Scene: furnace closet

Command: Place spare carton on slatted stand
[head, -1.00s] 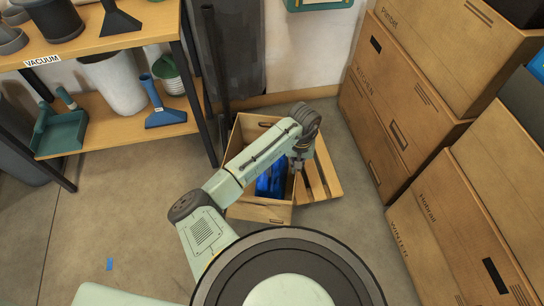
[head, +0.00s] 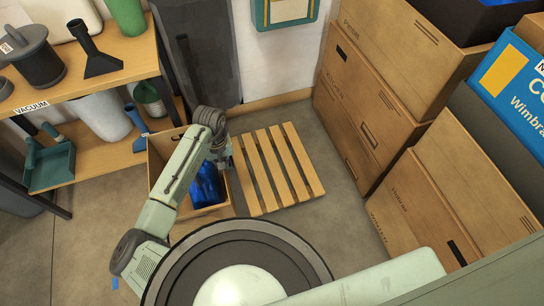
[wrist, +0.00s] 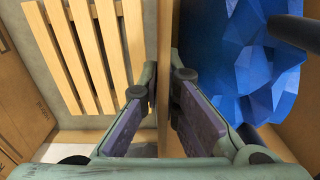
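The spare carton (head: 205,213) is an open-topped cardboard box with crumpled blue material (head: 205,185) inside. It is left of the slatted stand (head: 305,162), a low pallet of light wooden slats with its top bare. My gripper (head: 224,160) is at the carton's right wall, on the side facing the stand. In the wrist view my gripper (wrist: 165,78) has a finger on each side of the carton wall (wrist: 164,30), closed on it. The stand's slats (wrist: 85,50) lie left of that wall and the blue filling (wrist: 245,55) right. Whether the carton's bottom touches the floor is unclear.
Stacked cardboard boxes (head: 375,95) line the right side. A wooden shelf (head: 105,70) with vacuum parts and a dustpan (head: 50,165) is at the left. A dark grey panel (head: 200,45) stands behind the carton. Some floor (head: 335,215) is bare right of the stand.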

